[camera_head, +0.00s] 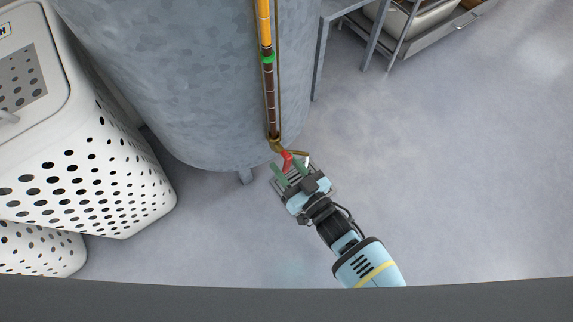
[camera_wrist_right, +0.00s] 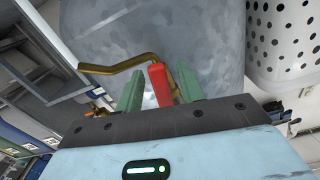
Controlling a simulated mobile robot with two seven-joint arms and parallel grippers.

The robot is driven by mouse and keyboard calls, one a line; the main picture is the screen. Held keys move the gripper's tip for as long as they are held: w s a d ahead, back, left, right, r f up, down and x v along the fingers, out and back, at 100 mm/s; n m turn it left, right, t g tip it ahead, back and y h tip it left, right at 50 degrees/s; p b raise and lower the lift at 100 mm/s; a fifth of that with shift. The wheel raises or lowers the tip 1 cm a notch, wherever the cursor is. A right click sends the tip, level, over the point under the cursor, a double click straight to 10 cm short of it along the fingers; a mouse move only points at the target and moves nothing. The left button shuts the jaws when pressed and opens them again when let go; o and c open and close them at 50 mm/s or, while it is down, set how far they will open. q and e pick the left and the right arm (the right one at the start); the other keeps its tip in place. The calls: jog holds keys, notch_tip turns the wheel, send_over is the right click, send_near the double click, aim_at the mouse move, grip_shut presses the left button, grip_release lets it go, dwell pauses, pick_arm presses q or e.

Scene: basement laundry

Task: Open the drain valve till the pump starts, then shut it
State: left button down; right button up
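The drain valve's red handle (camera_head: 287,160) sits on a brass pipe (camera_head: 276,146) at the foot of a grey metal tank (camera_head: 200,90). My right gripper (camera_head: 290,171) reaches it from the lower right, with its two green fingers spread. In the right wrist view, the red handle (camera_wrist_right: 159,85) stands between the fingers (camera_wrist_right: 158,90), and I see gaps beside it. The bent brass pipe (camera_wrist_right: 120,67) runs to the left behind the handle. A sight tube (camera_head: 270,85) climbs the tank, orange above a green ring (camera_head: 267,57) and dark red-brown below. My left gripper is not in view.
White perforated baskets (camera_head: 90,195) stand at the left. A metal frame with a basin (camera_head: 420,18) stands at the upper right. The floor at the right is clear.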

grip_shut()
dwell(0.3)
jog(key=shift+a+m, duration=0.1)
jog(key=shift+m, duration=0.2)
jog(key=shift+s+a+r+m+p, duration=0.15)
jog(key=shift+a+m+p, duration=0.1)
jog(key=shift+m, duration=0.35)
jog(key=shift+s+a+r+m+p, duration=0.1)
jog(key=shift+m+p, duration=0.15)
jog(key=shift+m, duration=0.35)
jog(key=r+m, duration=0.1)
jog(key=m, duration=0.3)
jog(key=s+a+r+m, duration=0.1)
jog(key=m, duration=0.3)
jog(key=r+m, duration=0.1)
jog(key=m, duration=0.4)
jog(key=shift+s+a+p, duration=0.2)
jog(key=shift+a+p, duration=0.15)
jog(key=shift+r, duration=0.1)
